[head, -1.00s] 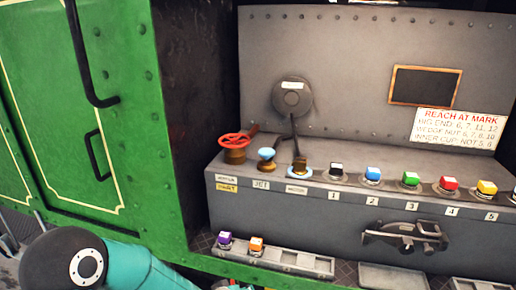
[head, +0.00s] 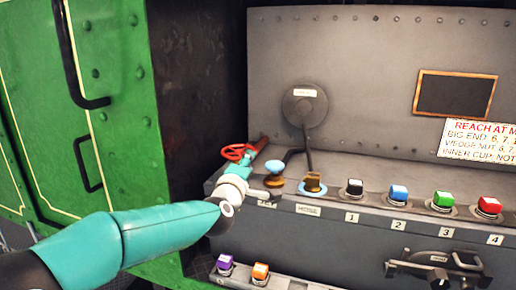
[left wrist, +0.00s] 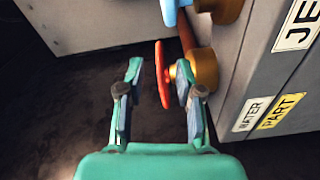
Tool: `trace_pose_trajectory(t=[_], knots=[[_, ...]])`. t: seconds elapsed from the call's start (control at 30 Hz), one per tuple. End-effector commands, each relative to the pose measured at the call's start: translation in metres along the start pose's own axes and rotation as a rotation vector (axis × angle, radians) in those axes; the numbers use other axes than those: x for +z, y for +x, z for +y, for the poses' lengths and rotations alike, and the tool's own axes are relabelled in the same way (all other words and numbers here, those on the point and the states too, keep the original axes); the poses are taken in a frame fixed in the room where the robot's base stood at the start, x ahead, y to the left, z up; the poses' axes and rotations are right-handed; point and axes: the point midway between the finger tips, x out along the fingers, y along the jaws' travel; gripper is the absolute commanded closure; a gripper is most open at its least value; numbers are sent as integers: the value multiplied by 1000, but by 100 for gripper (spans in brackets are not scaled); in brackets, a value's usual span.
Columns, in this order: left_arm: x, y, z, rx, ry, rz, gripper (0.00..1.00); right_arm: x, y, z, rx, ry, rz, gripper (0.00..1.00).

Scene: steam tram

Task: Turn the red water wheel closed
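The red water wheel (head: 236,152) sits at the left end of the grey ledge in the head view, partly hidden by my left gripper (head: 254,160). In the left wrist view the wheel (left wrist: 162,74) shows edge-on as a thin red disc on a brass base (left wrist: 204,70). My left gripper (left wrist: 160,80) is open, with one finger on each side of the wheel's rim. There are gaps beside the rim, most clearly on the left. The right finger is close to the brass base and overlaps it in the picture. My right gripper is not in view.
A blue-topped valve (head: 275,166) stands just right of the wheel, and a brass fitting with a lever (head: 313,183) beyond it. Several coloured buttons, starting with a black one (head: 354,188), line the ledge. A green panel (head: 115,130) stands left.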

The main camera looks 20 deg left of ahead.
Motion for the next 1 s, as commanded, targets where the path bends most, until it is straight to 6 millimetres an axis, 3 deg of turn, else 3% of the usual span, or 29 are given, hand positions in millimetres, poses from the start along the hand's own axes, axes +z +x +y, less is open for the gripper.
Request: trace_pose_trajectory(t=[0.2, 0.4, 0.6, 0.9, 1.0], knots=[[-3, 48, 2, -3, 2, 3, 64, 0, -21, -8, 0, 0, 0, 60], [-3, 76, 1, -2, 1, 4, 64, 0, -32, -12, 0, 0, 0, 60], [-3, 88, -1, -2, 1, 4, 64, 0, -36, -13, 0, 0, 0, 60], [-3, 90, -2, -2, 1, 4, 64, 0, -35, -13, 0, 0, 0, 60], [-3, 89, -2, -2, 1, 4, 79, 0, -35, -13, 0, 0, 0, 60]])
